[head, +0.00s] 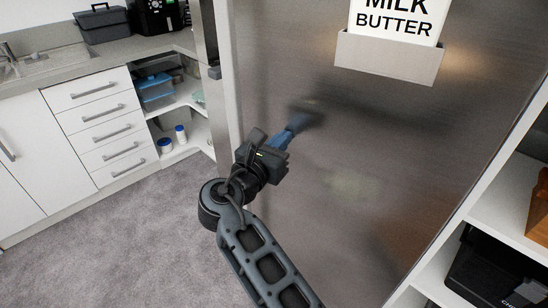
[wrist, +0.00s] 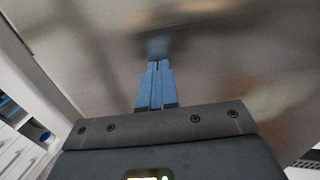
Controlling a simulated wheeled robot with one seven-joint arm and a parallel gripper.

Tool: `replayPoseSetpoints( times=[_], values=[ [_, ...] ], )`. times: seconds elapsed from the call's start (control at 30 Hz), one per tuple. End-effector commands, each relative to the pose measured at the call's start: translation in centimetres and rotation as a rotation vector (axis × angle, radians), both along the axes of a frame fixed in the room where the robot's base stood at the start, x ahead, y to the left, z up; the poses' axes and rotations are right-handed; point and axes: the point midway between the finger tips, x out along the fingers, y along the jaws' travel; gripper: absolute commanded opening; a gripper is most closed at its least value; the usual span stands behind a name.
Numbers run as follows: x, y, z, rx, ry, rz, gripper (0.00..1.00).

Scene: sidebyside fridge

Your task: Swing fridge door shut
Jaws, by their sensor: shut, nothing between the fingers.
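The fridge door (head: 390,150) is a large brushed-metal panel that fills the middle and right of the head view. It carries a list reading milk and butter in a metal holder (head: 390,56). My gripper (head: 299,121) is in front of the door, with its blue fingers shut and empty and pointing at the panel. In the wrist view the shut fingers (wrist: 157,66) meet or nearly meet their blurred reflection in the door surface (wrist: 240,50). I cannot tell whether the tips touch it. The door's handle and hinge are not clearly seen.
White drawers (head: 105,120) and a counter with a sink (head: 40,62) stand at the left. Open corner shelves (head: 180,100) hold containers. White shelves (head: 505,195) with a black box (head: 490,275) are at the right. The grey carpet (head: 120,235) at lower left is clear.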

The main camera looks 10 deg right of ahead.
Motion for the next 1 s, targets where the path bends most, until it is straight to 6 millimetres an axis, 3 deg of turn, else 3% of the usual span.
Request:
replayPoseSetpoints(
  times=[0.2, 0.5, 0.7, 1.0],
  values=[
    [3.2, -2.5, -0.2, 0.001, 0.001, -0.109, 0.00],
    [6.2, -5.4, -0.2, 0.000, 0.001, -0.186, 0.00],
    [7.3, -6.6, -0.1, 0.001, 0.001, -0.184, 0.00],
    [7.2, -6.4, 0.0, 0.001, 0.001, -0.181, 0.00]
  ],
)
